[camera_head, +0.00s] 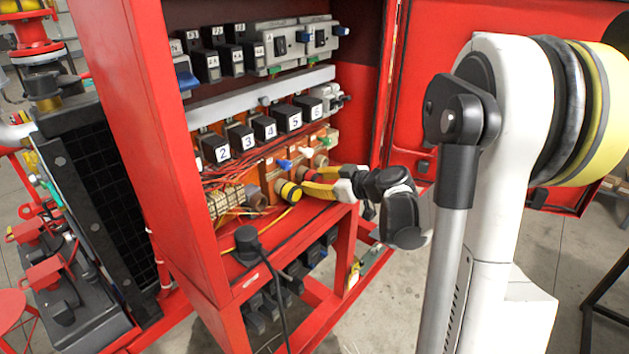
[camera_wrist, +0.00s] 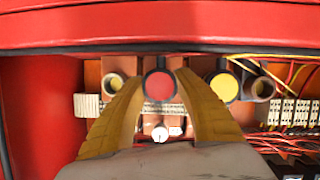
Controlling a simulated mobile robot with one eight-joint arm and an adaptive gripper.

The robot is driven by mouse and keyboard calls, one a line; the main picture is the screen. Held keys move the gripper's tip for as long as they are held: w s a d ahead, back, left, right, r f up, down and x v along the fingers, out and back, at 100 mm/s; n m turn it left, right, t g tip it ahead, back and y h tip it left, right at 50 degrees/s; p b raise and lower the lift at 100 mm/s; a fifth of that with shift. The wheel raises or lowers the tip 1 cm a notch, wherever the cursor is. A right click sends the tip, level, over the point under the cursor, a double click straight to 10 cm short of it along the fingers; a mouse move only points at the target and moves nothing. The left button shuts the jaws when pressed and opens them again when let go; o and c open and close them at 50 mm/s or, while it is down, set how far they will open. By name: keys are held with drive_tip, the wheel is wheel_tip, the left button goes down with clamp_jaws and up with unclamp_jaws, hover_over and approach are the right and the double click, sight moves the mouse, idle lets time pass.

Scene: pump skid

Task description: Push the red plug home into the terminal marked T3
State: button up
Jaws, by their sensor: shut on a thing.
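The red plug (camera_wrist: 159,86) is round with a dark rim. It sits between the yellow fingers of my gripper (camera_wrist: 160,92) in the wrist view, which close on it from both sides. In the head view my gripper (camera_head: 318,181) reaches into the red cabinet at the lower terminal row, and its fingers mostly hide the plug. The plug is in line with the row; how deep it sits cannot be seen. A yellow plug (camera_wrist: 223,86) sits beside it and also shows in the head view (camera_head: 290,191). No T3 marking is legible.
Open brown sockets flank the two plugs, one at the left (camera_wrist: 115,82) and one at the right (camera_wrist: 258,87) in the wrist view. Numbered black breakers (camera_head: 265,128) stand above the row. Loose red wires (camera_head: 225,172) lie near the left terminals. The cabinet's red frame (camera_head: 235,282) surrounds the opening.

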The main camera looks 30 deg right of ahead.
drive_tip(key=shift+s+d+f, duration=0.1)
drive_tip(key=shift+s+d, duration=0.15)
drive_tip(key=shift+s, duration=0.4)
drive_tip(key=shift+s+d+r, duration=0.1)
drive_tip(key=shift+s+d, duration=0.1)
drive_tip(key=shift+s, duration=0.4)
drive_tip(key=shift+s+d+f, duration=0.1)
drive_tip(key=shift+s+d, duration=0.15)
drive_tip(key=shift+s, duration=0.4)
